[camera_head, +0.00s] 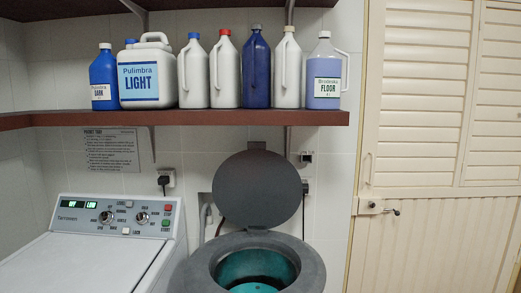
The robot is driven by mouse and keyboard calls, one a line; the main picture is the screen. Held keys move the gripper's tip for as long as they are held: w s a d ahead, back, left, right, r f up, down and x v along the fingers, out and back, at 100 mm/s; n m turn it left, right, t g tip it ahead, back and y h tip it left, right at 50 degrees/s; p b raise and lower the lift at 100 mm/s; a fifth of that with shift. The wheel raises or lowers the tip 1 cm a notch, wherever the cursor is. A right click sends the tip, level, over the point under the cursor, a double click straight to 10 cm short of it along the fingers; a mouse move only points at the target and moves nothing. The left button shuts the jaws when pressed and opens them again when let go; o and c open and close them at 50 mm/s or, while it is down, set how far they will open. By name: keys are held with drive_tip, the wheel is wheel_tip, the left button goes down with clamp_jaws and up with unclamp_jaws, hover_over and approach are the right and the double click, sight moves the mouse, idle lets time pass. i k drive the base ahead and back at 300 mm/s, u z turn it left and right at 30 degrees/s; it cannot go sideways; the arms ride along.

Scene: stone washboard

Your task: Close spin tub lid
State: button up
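The spin tub (311,269) is a dark grey round-topped machine at the bottom centre, with a teal inside showing through its open mouth. Its lid (257,188) is a dark grey disc. The lid stands raised behind the opening, near the tiled wall, so the tub is open. My gripper is not in view.
A white washing machine (110,245) with a control panel stands left of the tub. A brown shelf (230,118) with several bottles runs above the lid. A cream louvred door (430,150) is on the right. Sockets with plugs are on the wall.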

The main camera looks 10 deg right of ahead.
sight(257, 190)
drive_tip(key=k, duration=1.1)
drive_tip(key=u, duration=0.5)
drive_tip(key=i, duration=1.75)
drive_tip(key=z, duration=0.75)
drive_tip(key=i, duration=0.35)
drive_tip(key=z, duration=0.25)
